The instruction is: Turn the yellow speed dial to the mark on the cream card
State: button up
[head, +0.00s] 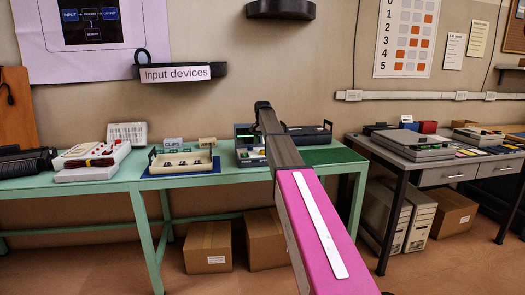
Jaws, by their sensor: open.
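My arm reaches away from the camera over the green table, and my gripper (263,107) shows small and dark at its far end. It is open, with nothing seen between its fingers, though the fingers are hard to make out. It is above and behind a dark-framed device (244,133) on the table, which my arm partly covers. I cannot make out the yellow speed dial or the cream card; they may be hidden behind my arm or too small to tell.
The green table (110,190) also holds a cream tray (183,172), a white device with red parts (88,158) and a dark device at the far left. Cardboard boxes (208,246) stand underneath. A grey desk (455,165) with more equipment stands at right. Open floor lies in front.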

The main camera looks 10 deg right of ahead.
aim_at(263, 152)
jog(key=shift+f, duration=2.1)
jog(key=c, duration=0.9)
jog(key=n, duration=0.4)
jog(key=shift+n, duration=1.9)
